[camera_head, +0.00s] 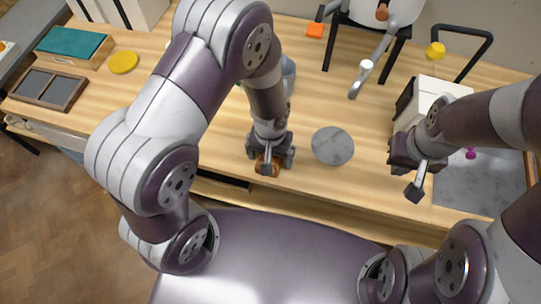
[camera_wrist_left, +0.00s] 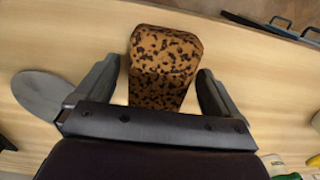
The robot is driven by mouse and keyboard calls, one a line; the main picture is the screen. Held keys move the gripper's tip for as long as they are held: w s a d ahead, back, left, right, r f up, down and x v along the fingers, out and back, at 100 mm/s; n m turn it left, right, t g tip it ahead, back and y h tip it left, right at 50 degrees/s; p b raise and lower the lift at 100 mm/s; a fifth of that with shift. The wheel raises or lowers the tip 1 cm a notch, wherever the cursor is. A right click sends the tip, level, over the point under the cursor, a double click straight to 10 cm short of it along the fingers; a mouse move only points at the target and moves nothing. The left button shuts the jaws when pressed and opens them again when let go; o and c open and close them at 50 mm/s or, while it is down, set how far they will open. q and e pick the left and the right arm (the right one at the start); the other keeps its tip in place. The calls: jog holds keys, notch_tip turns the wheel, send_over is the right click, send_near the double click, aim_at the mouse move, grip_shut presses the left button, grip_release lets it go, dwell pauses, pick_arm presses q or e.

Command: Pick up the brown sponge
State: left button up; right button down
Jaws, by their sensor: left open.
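The brown sponge (camera_wrist_left: 165,52) is a tan-brown block with dark speckles, seen in the left wrist view between the two fingers of my left gripper (camera_wrist_left: 157,74). The fingers are open on either side of it, with a strip of wood showing between each finger and the sponge. In the head view the sponge (camera_head: 263,169) is mostly hidden under my left gripper (camera_head: 269,162), near the table's front edge. My right gripper (camera_head: 406,180) appears open and empty above the right part of the table.
A round grey disc (camera_head: 332,146) lies just right of the sponge. A blue-grey cup (camera_head: 288,74) stands behind my left arm. A white box (camera_head: 438,92) and a grey slab (camera_head: 462,190) are at the right.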

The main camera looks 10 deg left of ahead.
pick_arm(q)
jog(key=c, duration=1)
notch_tip(320, 180, up, 10)
jog(key=shift+p, duration=0.4)
jog(key=shift+r, duration=0.1)
jog(key=shift+o, duration=0.2)
